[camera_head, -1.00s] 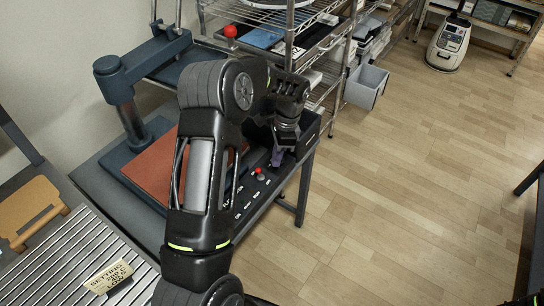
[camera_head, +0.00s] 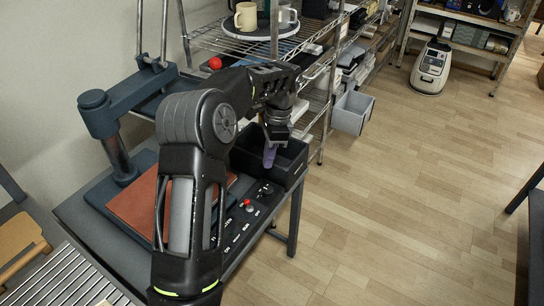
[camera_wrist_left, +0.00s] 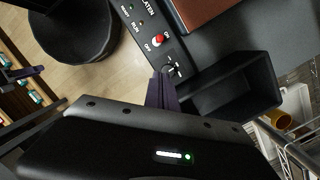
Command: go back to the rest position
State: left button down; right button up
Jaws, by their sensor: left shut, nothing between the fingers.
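My left gripper (camera_head: 270,156) is shut and empty. In the head view it hangs at the near edge of a black open bin at the end of the press's control panel. In the left wrist view its purple-grey fingers (camera_wrist_left: 161,92) are together, between the panel knob and the bin. The press (camera_head: 97,113) has a dark column and a red-brown pad (camera_head: 135,208). My left arm hides part of the press.
The black bin (camera_head: 290,164) looks empty. A red button (camera_head: 249,207) sits on the panel. A wire shelf behind holds a round tray with mugs (camera_head: 246,16). A grey bin (camera_head: 352,112) hangs on the shelf.

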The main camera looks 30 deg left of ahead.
pick_arm(q)
jog(key=w+d+f+n+t+h, duration=0.1)
jog(key=w+d+f+n+t, duration=0.3)
jog(key=w+d+f, duration=0.25)
jog(key=s+d+f+n+t+h, duration=0.1)
jog(key=s+d+f+n+h, duration=0.15)
jog(key=d+f, duration=0.7)
jog(key=s+d+f+n, duration=0.3)
jog(key=s+d+f, duration=0.5)
jog(key=s, duration=0.1)
jog(key=s+d+f+g, duration=0.1)
jog(key=s+d, duration=0.3)
jog(key=s, duration=0.6)
jog(key=s+d+f+n+g+h, duration=0.1)
jog(key=s+d+f, duration=0.2)
jog(key=s, duration=0.7)
jog(key=shift+s+d+f, duration=0.2)
jog(key=shift+d+f, duration=0.1)
jog(key=shift+d, duration=0.1)
